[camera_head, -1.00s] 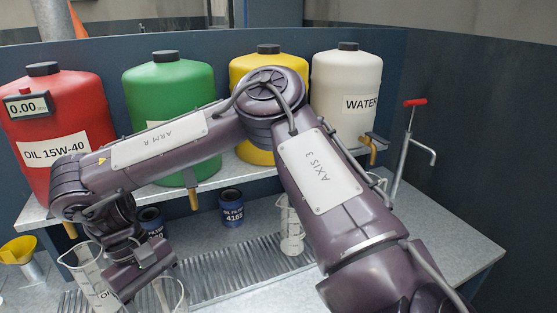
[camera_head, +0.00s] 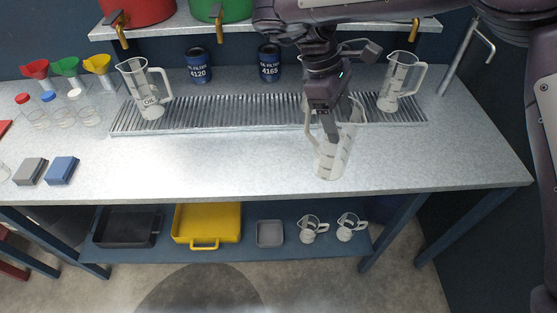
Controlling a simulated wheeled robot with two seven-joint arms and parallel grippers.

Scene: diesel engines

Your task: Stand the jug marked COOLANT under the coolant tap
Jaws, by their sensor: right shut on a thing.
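My right gripper (camera_head: 330,128) is shut on a clear jug (camera_head: 330,160) in front of the drip grate (camera_head: 215,113). The gripper hides part of the jug, and I cannot read its marking. I cannot tell whether its base touches the bench. A jug marked OIL (camera_head: 150,92) stands on the grate at left. Another clear jug (camera_head: 400,82) stands on the grate at right. A tap (camera_head: 220,36) hangs below the green tank (camera_head: 222,10), and another tap (camera_head: 415,30) hangs at right. The coolant label is not visible. My left gripper is not in view.
Oil filters (camera_head: 198,66) stand behind the grate. Coloured funnels (camera_head: 66,66) and small bottles stand at left. A shelf edge (camera_head: 165,30) runs above the grate. The bench front (camera_head: 200,165) is mostly clear. Trays (camera_head: 207,222) and small jugs (camera_head: 312,228) sit below.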

